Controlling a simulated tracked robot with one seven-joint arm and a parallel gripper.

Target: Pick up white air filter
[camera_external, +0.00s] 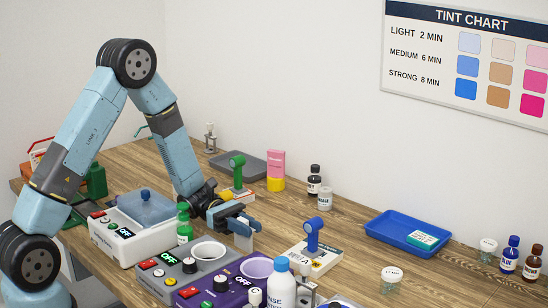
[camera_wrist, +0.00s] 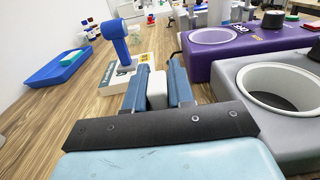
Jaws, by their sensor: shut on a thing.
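In the wrist view the white air filter (camera_wrist: 157,90) shows between the two blue fingers of my gripper (camera_wrist: 158,80). Its lower part is hidden there by the dark plate of the gripper. I cannot tell whether it touches the table.
A blue scanner-like tool (camera_external: 312,235) stands on a box close to the right. A grey machine (camera_external: 207,275) and a purple machine (camera_external: 240,290) stand in front. A blue tray (camera_external: 385,227) lies farther right. Bare wood (camera_external: 345,250) lies between.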

